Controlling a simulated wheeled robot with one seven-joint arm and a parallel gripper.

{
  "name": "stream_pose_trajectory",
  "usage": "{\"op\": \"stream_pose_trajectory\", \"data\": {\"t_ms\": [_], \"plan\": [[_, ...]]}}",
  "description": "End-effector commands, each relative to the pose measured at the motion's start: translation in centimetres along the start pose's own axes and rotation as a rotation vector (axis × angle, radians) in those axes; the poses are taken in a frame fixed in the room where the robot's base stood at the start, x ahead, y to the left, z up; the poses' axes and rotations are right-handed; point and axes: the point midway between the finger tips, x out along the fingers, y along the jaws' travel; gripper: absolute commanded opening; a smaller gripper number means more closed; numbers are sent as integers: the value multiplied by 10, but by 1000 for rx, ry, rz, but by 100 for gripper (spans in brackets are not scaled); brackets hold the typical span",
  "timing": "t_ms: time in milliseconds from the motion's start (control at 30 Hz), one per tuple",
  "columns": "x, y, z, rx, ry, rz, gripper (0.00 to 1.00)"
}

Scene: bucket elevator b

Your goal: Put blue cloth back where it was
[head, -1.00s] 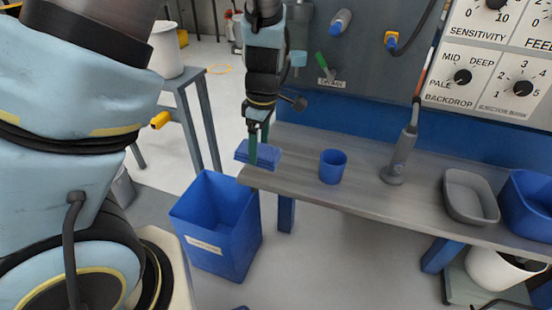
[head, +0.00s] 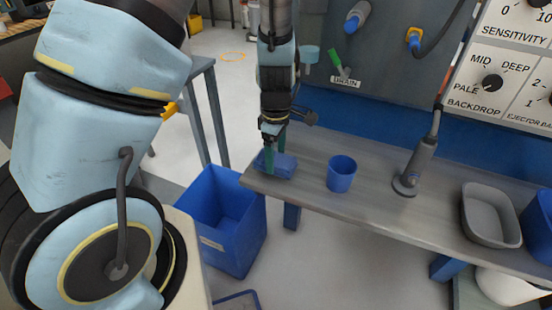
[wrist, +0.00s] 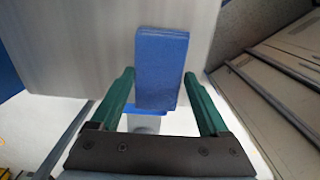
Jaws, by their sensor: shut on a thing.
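The blue cloth (head: 286,165) is a folded, flat blue block at the left end of the grey bench (head: 320,196). My gripper (head: 276,160) points down with its green fingers on the cloth. In the wrist view the cloth (wrist: 160,72) lies between and beyond the two green fingers (wrist: 163,98), over the pale bench top. The gripper is shut on it. I cannot tell whether the cloth's underside touches the bench.
A blue cup (head: 341,174) stands right of the cloth. Further right are a grey upright tool on a round base (head: 418,165) and a grey tray (head: 488,214). An open blue bin (head: 232,236) stands on the floor below the bench's left end. A control panel rises behind.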

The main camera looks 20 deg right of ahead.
Motion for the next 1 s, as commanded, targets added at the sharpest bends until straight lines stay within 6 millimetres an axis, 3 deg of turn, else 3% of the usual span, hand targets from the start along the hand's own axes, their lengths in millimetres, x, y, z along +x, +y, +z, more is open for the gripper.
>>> {"op": "stream_pose_trajectory", "data": {"t_ms": [133,400,433,600,867,1000], "plan": [[15,0,0,-1,0,0,34],[16,0,0,-1,0,1,34],[17,0,0,-1,0,1,80],[16,0,0,-1,0,1,99],[15,0,0,0,0,2,100],[5,1,0,2,0,3,100]]}}
